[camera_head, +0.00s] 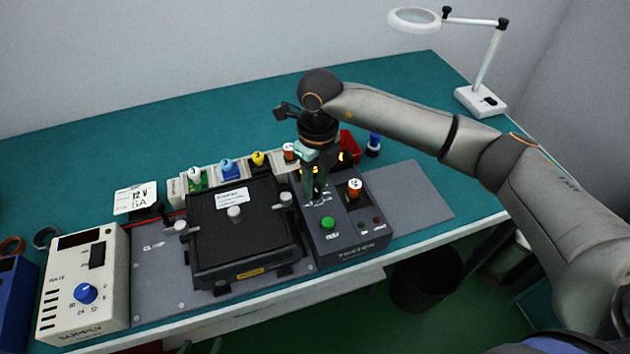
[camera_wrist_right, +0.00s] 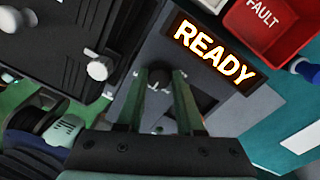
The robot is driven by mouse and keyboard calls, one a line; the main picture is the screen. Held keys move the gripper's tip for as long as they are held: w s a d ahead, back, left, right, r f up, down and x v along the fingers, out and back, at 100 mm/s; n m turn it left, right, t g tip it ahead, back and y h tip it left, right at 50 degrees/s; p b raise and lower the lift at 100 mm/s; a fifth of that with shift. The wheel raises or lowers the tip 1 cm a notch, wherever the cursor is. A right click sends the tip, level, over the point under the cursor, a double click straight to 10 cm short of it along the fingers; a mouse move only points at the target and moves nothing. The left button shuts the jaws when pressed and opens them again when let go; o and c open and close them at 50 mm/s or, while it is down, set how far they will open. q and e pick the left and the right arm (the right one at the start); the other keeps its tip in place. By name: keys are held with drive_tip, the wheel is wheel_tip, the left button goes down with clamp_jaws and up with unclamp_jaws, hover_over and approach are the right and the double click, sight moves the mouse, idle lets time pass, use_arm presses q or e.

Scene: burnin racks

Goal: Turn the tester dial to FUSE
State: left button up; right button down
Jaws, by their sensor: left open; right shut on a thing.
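The dark grey tester (camera_head: 352,248) stands right of a black clamped unit. Its dial (camera_wrist_right: 158,76) is a small dark knob, seen between the green fingertips of my right gripper (camera_wrist_right: 158,82). In the head view my right gripper (camera_head: 314,182) points down on the tester's left half and is shut on the dial. The fingers hide most of the dial, and its pointer and position marks are unreadable. The lit display (camera_wrist_right: 214,52) reads READY. Two green fingertips, apart, show at the bottom edge of the head view; they appear to be my open left gripper (camera_head: 201,346).
A black unit (camera_head: 240,245) sits left. Several coloured pieces stand in a row behind. A red FAULT bin (camera_wrist_right: 262,24) is close behind the display. The mat at right (camera_head: 410,190) is clear.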

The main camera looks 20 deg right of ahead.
sight(315, 185)
drive_tip(key=shift+f+n+b, duration=0.1)
drive_tip(key=shift+n+b, duration=0.7)
drive_tip(key=shift+b, duration=0.15)
drive_tip(key=shift+n+b, duration=1)
drive_tip(key=shift+n, duration=0.2)
drive_tip(key=shift+n+b, duration=1.25)
drive_tip(key=shift+n, duration=0.55)
drive_tip(key=c, duration=0.5)
unclamp_jaws()
drive_tip(key=shift+c, duration=0.2)
drive_tip(key=shift+r, duration=0.25)
wheel_tip(315, 185, up, 12)
drive_tip(key=shift+w+r+b, duration=0.2)
drive_tip(key=shift+w+b, duration=0.1)
drive_tip(key=shift+b, duration=0.15)
